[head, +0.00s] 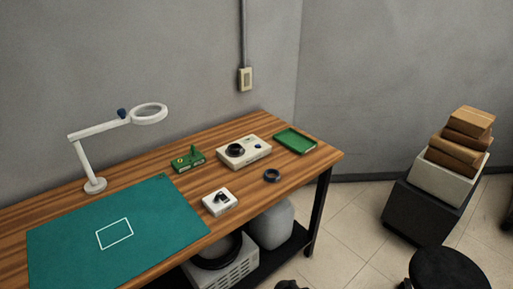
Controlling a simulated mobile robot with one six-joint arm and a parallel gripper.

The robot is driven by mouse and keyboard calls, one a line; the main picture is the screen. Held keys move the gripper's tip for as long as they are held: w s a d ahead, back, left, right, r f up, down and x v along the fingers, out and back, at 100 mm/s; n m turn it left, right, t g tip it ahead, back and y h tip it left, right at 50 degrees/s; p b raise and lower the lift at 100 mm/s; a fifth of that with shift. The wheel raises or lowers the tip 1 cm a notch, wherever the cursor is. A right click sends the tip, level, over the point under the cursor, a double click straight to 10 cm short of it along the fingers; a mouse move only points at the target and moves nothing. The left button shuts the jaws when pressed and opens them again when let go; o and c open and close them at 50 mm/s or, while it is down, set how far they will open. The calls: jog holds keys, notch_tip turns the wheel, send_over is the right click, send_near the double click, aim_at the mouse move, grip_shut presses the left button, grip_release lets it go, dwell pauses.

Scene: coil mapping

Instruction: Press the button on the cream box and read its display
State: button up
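The cream box (228,160) stands on the wooden workbench, right of the middle. A black ring-shaped coil (236,150) sits on its top at the left. A small blue spot, perhaps the button (257,145), shows on its top at the right. I cannot make out a display or any reading at this size. My gripper cannot be made out in the head view; a small dark shape at the bottom edge is too cut off to identify.
On the workbench (150,160) are a green mat (70,235), magnifier lamp (95,185), green device (185,164), small white box (218,209), dark ring (272,176) and green tray (295,152). A black stool (448,270) and stacked boxes (450,180) stand right. Floor between is clear.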

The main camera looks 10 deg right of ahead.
jog(key=shift+c, duration=0.4)
grip_shut()
dwell(1.4)
